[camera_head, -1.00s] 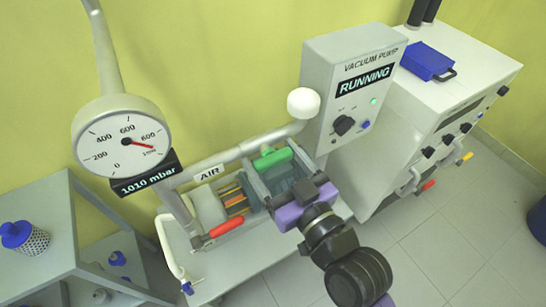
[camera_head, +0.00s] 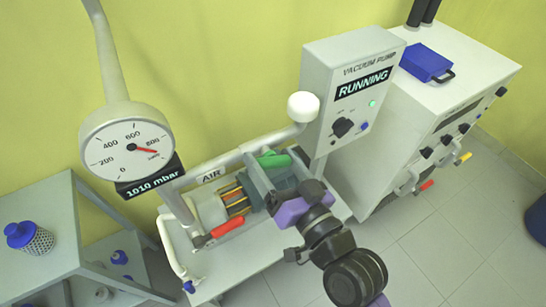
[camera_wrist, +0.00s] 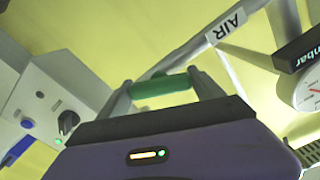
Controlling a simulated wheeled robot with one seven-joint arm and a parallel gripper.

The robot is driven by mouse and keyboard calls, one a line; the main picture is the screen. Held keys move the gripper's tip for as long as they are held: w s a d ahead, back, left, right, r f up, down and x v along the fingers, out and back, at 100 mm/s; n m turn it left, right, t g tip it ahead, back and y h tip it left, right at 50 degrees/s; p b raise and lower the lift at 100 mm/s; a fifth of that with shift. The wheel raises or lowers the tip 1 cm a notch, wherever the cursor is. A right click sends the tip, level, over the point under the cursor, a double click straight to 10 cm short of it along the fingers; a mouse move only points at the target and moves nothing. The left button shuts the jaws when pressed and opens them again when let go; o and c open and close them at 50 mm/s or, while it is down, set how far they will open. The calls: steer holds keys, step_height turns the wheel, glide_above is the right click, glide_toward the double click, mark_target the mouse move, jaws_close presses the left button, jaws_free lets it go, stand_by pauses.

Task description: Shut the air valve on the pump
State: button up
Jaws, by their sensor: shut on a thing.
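The vacuum pump has a grey control box (camera_head: 350,95) with a lit RUNNING display (camera_head: 363,82). A pipe beside it carries the AIR label (camera_head: 211,176), which also shows in the wrist view (camera_wrist: 231,21). A green valve handle (camera_head: 275,160) sits by this pipe, right of the label. My gripper (camera_head: 268,170) is shut on the green handle, with one finger at each end of it in the wrist view (camera_wrist: 163,84). The valve body behind the handle is largely hidden by my gripper. A red handle (camera_head: 225,228) lies lower left.
A round gauge (camera_head: 128,145) with a 1010 mbar display (camera_head: 150,177) stands left of the pipe. A white-capped pipe end (camera_head: 303,106) rises close above my gripper. A white cabinet (camera_head: 440,95) stands right. A grey shelf (camera_head: 40,265) stands left.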

mark_target(277, 168)
steer(key=m+p, duration=0.2)
steer(key=m, duration=0.4)
steer(key=shift+r+m, duration=0.1)
steer(key=shift+m, duration=0.2)
steer(key=m+p, duration=0.3)
steer(key=m, duration=0.3)
stand_by(0.3)
steer(key=o, duration=1.4)
steer(key=shift+c, duration=0.2)
steer(key=v, duration=0.2)
steer(key=b+v, duration=0.1)
steer(key=v, duration=0.1)
steer(key=b+v, duration=0.1)
steer(key=v, duration=0.1)
steer(key=shift+s+d+f, duration=0.25)
steer(key=shift+f, duration=0.05)
steer(key=shift+s+d+r+b, duration=0.15)
steer(key=shift+s+d+b, duration=0.2)
steer(key=shift+s, duration=0.15)
